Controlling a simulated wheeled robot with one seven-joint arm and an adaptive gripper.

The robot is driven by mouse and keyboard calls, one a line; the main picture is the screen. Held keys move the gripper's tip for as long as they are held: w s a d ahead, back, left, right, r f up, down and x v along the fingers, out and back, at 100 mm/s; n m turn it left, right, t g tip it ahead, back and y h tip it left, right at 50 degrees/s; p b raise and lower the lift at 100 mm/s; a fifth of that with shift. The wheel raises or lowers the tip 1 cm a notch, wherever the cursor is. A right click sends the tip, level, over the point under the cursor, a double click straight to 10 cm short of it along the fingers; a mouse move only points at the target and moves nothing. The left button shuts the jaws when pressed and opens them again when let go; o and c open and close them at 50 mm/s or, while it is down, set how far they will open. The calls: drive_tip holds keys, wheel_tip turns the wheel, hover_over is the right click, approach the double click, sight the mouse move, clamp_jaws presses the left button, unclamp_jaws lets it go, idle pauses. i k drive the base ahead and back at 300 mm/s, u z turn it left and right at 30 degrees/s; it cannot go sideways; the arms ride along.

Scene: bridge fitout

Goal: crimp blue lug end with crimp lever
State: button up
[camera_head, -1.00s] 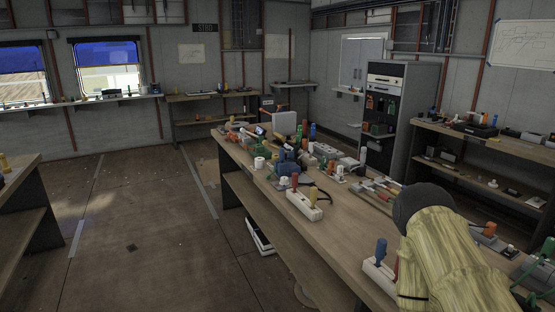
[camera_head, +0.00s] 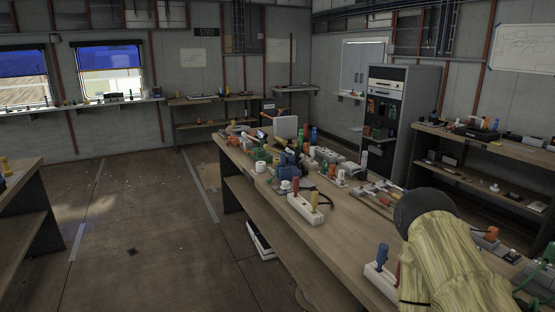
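My gripper is not in view. I cannot single out the blue lug end or the crimp lever for certain. A white block with a blue upright handle (camera_head: 383,254) stands at the near edge of the long bench, with a sliver of red beside it. The bench surface at the lower right is partly hidden by a large yellowish form in the foreground.
The long wooden bench (camera_head: 340,232) holds many small parts, crowded toward its far end. A grey cabinet (camera_head: 405,95) and a shelved bench (camera_head: 470,145) stand at right. Another bench (camera_head: 35,195) is at the left edge. The floor (camera_head: 150,220) between is mostly clear.

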sight(267, 147)
drive_tip(key=u, duration=0.95)
drive_tip(key=i, duration=1.4)
drive_tip(key=z, duration=0.15)
